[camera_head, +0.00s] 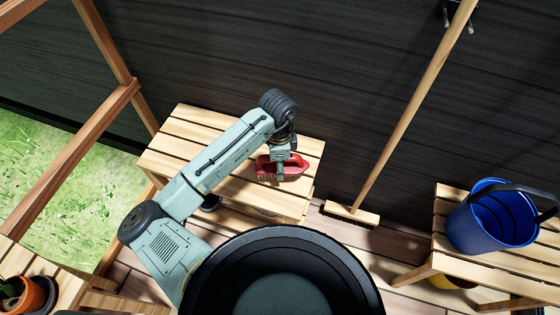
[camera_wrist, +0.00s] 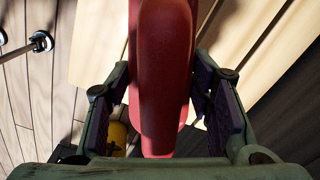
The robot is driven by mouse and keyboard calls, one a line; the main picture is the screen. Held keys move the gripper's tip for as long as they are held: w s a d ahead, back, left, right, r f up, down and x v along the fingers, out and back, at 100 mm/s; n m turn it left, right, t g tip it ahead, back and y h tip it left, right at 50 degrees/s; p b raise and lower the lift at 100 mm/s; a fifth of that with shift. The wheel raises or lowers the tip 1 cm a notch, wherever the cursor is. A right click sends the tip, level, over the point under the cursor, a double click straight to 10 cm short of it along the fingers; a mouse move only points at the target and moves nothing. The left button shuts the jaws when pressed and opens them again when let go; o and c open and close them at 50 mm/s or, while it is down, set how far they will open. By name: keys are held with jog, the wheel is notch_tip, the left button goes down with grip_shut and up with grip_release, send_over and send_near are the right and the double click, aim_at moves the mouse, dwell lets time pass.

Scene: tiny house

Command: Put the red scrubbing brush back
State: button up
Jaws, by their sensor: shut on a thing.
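The red scrubbing brush (camera_head: 282,168) is in my gripper (camera_head: 283,157), over the front right part of a slatted wooden table (camera_head: 185,130) in the head view. Its pale bristles face down. I cannot tell whether the bristles touch the slats. In the wrist view the red brush (camera_wrist: 161,70) runs up the middle, between the two fingers of my gripper (camera_wrist: 163,110), which are shut on it. Part of the brush's top is hidden by my gripper in the head view.
A broom (camera_head: 350,212) leans against the dark wall right of the table. A blue bucket (camera_head: 490,225) stands on another slatted wooden table (camera_head: 450,197) at the right. A potted plant (camera_head: 30,295) is at the lower left. The slats left of the brush are clear.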

jog(key=shift+w+d, duration=0.1)
jog(key=shift+w, duration=0.85)
jog(key=shift+f, duration=0.25)
jog(key=shift+f+p, duration=0.35)
jog(key=shift+f, duration=1.4)
jog(key=o, duration=1.1)
jog(key=shift+o, duration=0.2)
notch_tip(320, 180, up, 12)
jog(key=shift+r+b, duration=0.2)
jog(key=shift+b, duration=0.45)
